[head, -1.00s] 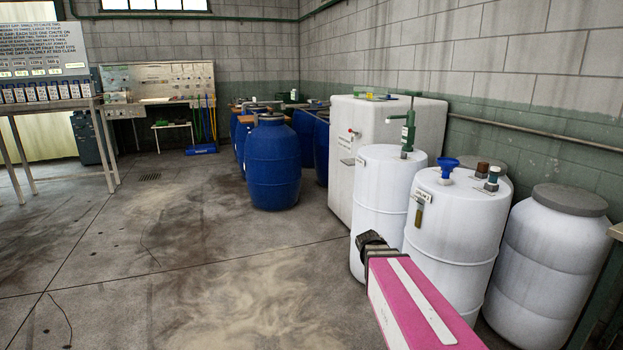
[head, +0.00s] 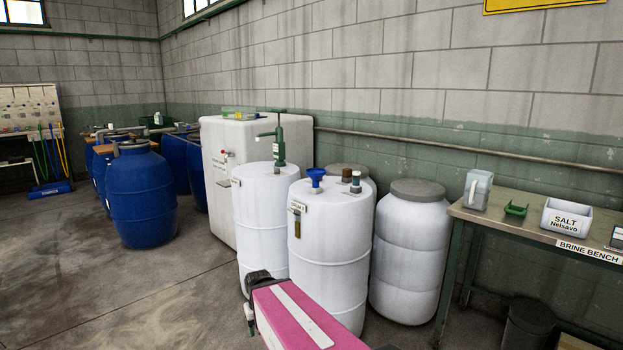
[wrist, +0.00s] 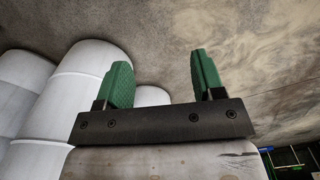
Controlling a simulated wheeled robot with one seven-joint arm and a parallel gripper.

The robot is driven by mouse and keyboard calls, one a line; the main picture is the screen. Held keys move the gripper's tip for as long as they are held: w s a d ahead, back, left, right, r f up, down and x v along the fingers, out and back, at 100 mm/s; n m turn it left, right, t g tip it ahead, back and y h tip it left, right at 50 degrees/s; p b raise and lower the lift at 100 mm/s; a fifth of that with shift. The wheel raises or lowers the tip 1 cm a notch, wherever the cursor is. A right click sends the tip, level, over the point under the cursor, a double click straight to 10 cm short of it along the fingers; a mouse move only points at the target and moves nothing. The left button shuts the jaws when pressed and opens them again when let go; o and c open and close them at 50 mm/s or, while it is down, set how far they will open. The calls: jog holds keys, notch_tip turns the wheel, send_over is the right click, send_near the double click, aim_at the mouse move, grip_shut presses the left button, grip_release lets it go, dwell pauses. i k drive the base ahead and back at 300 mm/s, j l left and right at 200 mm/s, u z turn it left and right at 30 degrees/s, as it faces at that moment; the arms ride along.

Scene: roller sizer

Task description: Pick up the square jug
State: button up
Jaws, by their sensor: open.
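A grey square jug (head: 477,190) with a pale handle on its left stands upright on the left end of the brine bench (head: 540,232), at the right of the head view. My gripper (wrist: 163,82) shows in the wrist view with its two green fingers apart and nothing between them. In the head view my pink arm reaches in at the bottom centre, low in front of the white drums, well left of the jug. The fingertips are hard to make out there. The jug is not in the wrist view.
White drums (head: 330,250) stand between my arm and the bench, one with a green pump (head: 279,140). A green holder (head: 516,210) and a salt tub (head: 566,218) sit right of the jug. A dark bin (head: 527,325) is under the bench. Open floor lies at the left.

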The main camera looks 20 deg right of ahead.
aim_at(478, 185)
jog(key=z, duration=2.1)
jog(key=u, duration=1.35)
jog(key=i+l+z, duration=0.45)
jog(key=l, duration=0.2)
jog(key=i+l+z, duration=0.35)
jog(key=l+z, duration=0.15)
jog(key=l, duration=0.15)
